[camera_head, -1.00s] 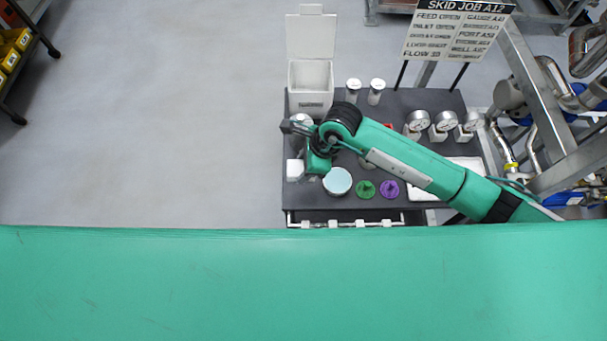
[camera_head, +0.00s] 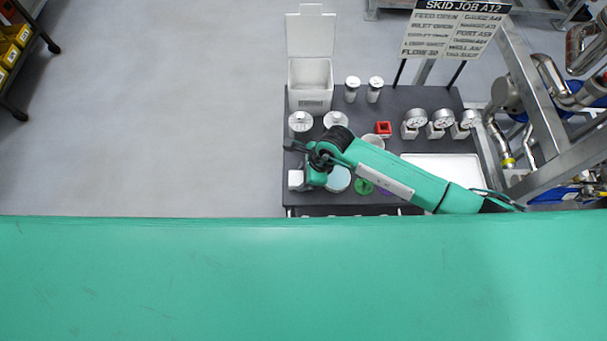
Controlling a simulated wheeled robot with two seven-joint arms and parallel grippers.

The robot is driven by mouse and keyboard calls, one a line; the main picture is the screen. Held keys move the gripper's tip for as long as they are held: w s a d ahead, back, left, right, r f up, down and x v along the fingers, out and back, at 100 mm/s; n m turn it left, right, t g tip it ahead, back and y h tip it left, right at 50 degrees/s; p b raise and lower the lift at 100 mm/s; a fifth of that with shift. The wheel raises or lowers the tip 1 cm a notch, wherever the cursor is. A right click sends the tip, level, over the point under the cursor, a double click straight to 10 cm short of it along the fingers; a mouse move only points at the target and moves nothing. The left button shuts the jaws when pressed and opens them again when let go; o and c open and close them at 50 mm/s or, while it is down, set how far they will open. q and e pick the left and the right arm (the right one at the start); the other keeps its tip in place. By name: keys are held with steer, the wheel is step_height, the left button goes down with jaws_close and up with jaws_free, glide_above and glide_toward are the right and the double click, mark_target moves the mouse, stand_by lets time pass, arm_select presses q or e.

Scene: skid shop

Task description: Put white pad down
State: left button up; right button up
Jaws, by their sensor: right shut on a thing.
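My right arm reaches in from the right over the dark table. My right gripper (camera_head: 304,180) is at the table's left front, low in the picture. It is shut on a small whitish block, which looks like the white pad (camera_head: 296,180), at the table's left edge. The fingers are too small to make out, and I cannot tell whether the pad touches the table. My left gripper is not in view.
The dark table (camera_head: 400,98) holds a white open bin (camera_head: 311,88), white-capped jars, a red square piece (camera_head: 383,128), several gauges (camera_head: 416,120) and a white tray (camera_head: 445,166). A pale blue-topped round item (camera_head: 338,180) and a green disc (camera_head: 363,186) lie beside the gripper.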

steer(key=o, duration=0.9)
steer(key=shift+p, duration=0.3)
steer(key=shift+d, duration=0.1)
steer(key=b+v, duration=0.4)
steer(key=shift+d+r, duration=0.15)
steer(key=shift+r, duration=0.15)
steer(key=b+v, duration=0.2)
steer(key=v, duration=0.6)
steer(key=shift+s+r, duration=0.1)
steer(key=shift+r, duration=0.35)
